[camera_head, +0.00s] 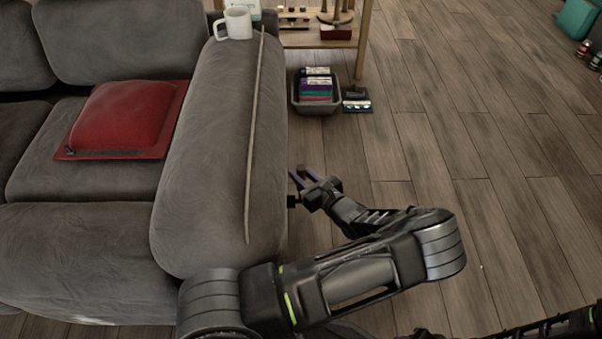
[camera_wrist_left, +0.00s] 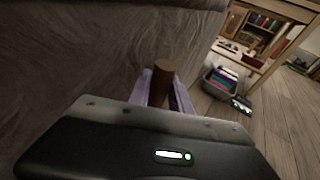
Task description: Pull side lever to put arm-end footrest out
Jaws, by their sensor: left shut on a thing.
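The grey sofa's near arm (camera_head: 215,150) runs front to back in the head view, with its outer side facing my left gripper. My left gripper (camera_head: 305,176) is low beside that outer side. In the left wrist view, a short brown lever (camera_wrist_left: 161,82) stands between the pale purple fingers of my left gripper (camera_wrist_left: 165,95), which are shut on it. The lever's brown end is small in the head view (camera_head: 301,168). The lever's mount is hidden. The footrest cannot be made out as a separate part. My right gripper is out of view.
A red cushion (camera_head: 124,117) is on the seat. A grey basket (camera_head: 316,106) and a wooden shelf (camera_head: 361,45) stand beyond my gripper. The floor to the right is open.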

